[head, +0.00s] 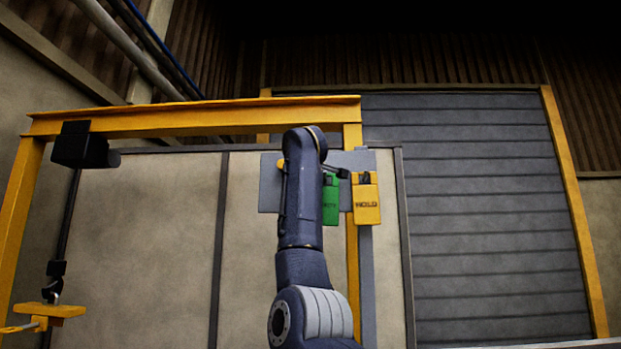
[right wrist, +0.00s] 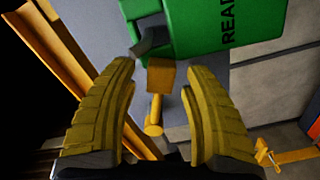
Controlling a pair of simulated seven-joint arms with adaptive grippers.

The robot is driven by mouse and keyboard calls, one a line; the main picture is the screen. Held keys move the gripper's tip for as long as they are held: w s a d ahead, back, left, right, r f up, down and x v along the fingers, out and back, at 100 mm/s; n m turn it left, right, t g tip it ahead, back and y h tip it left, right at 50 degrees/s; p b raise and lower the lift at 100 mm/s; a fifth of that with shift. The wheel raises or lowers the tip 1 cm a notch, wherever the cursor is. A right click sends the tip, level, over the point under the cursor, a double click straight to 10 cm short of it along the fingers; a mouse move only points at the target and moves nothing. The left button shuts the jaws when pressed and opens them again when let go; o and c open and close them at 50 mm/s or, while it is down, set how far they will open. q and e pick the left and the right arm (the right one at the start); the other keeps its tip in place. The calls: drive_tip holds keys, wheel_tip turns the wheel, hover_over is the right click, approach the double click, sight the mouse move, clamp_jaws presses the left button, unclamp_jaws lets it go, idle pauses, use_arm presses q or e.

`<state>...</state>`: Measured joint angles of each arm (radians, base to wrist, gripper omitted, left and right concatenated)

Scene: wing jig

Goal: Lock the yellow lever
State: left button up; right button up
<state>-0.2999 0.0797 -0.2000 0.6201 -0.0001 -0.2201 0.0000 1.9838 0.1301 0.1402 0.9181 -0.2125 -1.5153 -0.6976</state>
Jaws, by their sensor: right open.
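The yellow lever (right wrist: 154,112), a small block with a short round handle, shows in the right wrist view in front of a grey plate. My right gripper (right wrist: 158,78) is open, with one ribbed yellow finger on each side of the lever and a gap to both. The lever's far end meets the green tag's edge in the picture; I cannot tell whether they touch. My left gripper is in neither view.
A green tag (head: 330,203) and a yellow HOLD tag (head: 367,204) hang on the grey plate (head: 269,188); the green one is close beyond my right fingers (right wrist: 190,30). A yellow beam frame (head: 200,118) carries a hanging hook (head: 54,288) at left. A grey shutter (head: 475,220) stands at right.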

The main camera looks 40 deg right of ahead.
drive_tip(key=shift+w+d, duration=0.15)
drive_tip(key=shift+w, duration=0.05)
drive_tip(key=shift+c, duration=0.2)
clamp_jaws()
idle(0.4)
